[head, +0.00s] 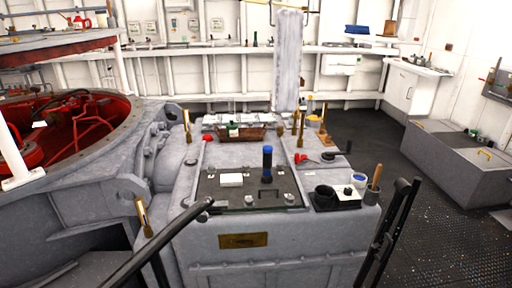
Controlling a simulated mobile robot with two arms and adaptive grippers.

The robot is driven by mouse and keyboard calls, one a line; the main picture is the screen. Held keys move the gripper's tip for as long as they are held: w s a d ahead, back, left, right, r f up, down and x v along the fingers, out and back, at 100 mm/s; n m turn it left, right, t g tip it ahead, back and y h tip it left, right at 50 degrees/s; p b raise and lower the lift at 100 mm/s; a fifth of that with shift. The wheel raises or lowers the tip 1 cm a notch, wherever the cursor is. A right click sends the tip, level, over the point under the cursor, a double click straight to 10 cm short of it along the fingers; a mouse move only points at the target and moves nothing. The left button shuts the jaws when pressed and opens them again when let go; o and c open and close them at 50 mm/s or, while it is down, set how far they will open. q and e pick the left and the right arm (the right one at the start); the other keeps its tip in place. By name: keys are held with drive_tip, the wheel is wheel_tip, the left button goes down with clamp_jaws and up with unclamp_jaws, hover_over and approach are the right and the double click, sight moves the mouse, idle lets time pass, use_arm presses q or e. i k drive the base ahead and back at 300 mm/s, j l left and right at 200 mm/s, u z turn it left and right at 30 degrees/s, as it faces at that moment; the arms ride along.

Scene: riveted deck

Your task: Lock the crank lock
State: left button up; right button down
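I cannot identify the crank lock with certainty. A small dark crank-like fitting (336,156) sits on the right rear of the grey riveted housing (210,245). A red-ended handle (301,158) lies just left of it. The fitting is too small to tell whether it is locked or unlocked. A dark hatch panel (220,197) with small latches and a front handle is set into the housing top. No gripper fingers show in the head view, and nothing is seen touching the fitting or the panel.
Dark bars (160,238) (392,225) rise in front. Open floor (440,235) lies right.

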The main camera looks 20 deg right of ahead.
sight(297, 159)
drive_tip(key=i+l+u, duration=0.15)
drive_tip(key=l, duration=0.2)
drive_tip(key=i+l+u, duration=0.2)
drive_tip(key=l, duration=0.2)
drive_tip(key=i+l+u, duration=0.15)
drive_tip(key=l, duration=0.2)
drive_tip(key=l+u, duration=0.2)
drive_tip(key=l, duration=0.2)
drive_tip(key=i+l, duration=0.1)
drive_tip(key=l, duration=0.35)
drive_tip(key=i+l, duration=0.1)
drive_tip(key=l, duration=0.35)
